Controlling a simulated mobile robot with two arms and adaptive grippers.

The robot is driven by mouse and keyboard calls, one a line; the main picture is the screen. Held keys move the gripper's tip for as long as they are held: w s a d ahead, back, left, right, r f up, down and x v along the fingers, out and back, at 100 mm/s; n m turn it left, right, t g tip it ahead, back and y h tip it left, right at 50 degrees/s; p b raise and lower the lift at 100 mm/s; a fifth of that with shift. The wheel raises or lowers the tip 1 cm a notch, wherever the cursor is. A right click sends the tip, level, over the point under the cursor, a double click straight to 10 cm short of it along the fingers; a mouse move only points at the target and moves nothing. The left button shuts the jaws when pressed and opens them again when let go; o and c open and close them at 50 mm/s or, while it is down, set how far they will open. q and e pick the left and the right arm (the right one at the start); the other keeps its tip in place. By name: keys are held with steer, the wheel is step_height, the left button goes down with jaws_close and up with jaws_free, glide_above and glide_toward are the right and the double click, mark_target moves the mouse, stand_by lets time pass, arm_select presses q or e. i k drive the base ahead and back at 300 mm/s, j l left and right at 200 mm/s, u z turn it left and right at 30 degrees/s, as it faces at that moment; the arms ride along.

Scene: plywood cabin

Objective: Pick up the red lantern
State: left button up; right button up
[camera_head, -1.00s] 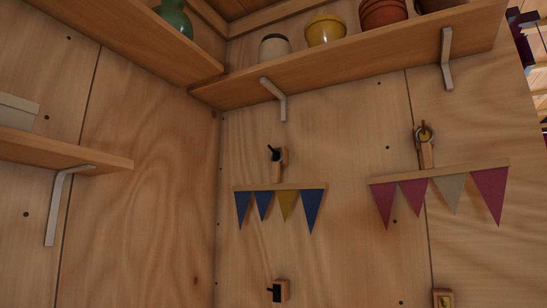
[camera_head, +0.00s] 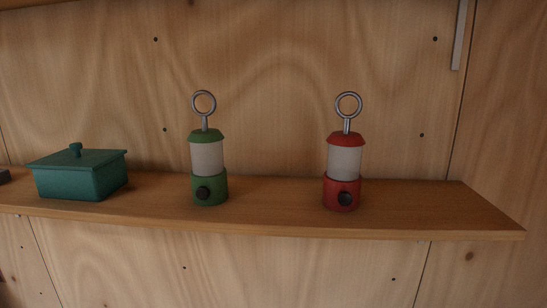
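The red lantern (camera_head: 342,192) stands upright on a wooden wall shelf (camera_head: 420,212), right of the middle of the head view. It has a red cap, a pale cylinder, a red base with a black knob, and a metal ring on top. Nothing covers it. Neither of my grippers shows in the head view.
A green lantern (camera_head: 209,189) of the same shape stands to its left on the shelf. A teal lidded box (camera_head: 80,180) sits further left. The shelf is bare to the right of the red lantern. A plywood wall (camera_head: 270,75) stands close behind.

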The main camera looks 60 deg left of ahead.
mark_target(345, 146)
steer(key=u, duration=1.4)
steer(key=k+j, duration=0.1)
steer(key=j, duration=0.15)
steer(key=k+j+u, duration=0.1)
steer(key=j, duration=0.1)
